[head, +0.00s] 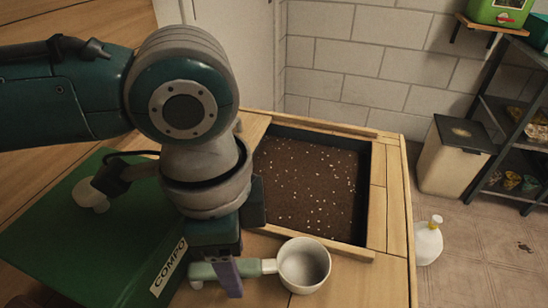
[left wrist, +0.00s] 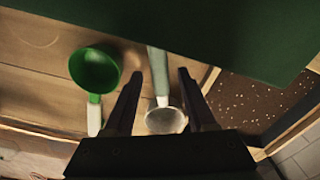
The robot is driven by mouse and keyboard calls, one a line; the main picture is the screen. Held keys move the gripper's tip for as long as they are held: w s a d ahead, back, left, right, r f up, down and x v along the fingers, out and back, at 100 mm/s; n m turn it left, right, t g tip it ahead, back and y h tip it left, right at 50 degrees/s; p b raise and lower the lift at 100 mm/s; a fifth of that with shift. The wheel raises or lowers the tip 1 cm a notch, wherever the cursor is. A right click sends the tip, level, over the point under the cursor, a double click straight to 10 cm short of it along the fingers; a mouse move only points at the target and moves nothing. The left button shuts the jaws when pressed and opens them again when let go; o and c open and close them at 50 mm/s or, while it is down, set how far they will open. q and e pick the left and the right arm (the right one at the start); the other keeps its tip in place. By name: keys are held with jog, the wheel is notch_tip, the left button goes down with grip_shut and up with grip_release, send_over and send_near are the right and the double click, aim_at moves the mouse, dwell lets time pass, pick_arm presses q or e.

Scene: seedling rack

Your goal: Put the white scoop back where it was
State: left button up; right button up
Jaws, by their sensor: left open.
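The white scoop (head: 304,265) has a white round cup and a pale green handle. It rests on the wooden bench by the front edge of the soil tray (head: 385,195). My left gripper (head: 229,280) points down over its handle, with the cup to the right in the head view. In the left wrist view the open fingers (left wrist: 159,78) stand on either side of the handle, with gaps, and the white scoop's cup (left wrist: 165,121) lies between them. Whether the fingers reach down to handle height is unclear. My right gripper is not in view.
A green scoop with a white handle (left wrist: 95,70) lies beside the white scoop in the left wrist view. A large green box labelled COMPO (head: 50,250) stands at the left. The soil tray lies behind. A white bottle (head: 428,243) stands on the floor at right.

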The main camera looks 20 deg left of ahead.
pick_arm(q)
notch_tip(320, 180, up, 12)
jog(key=p, duration=0.2)
jog(key=shift+a+r, duration=0.2)
jog(key=shift+s, duration=0.1)
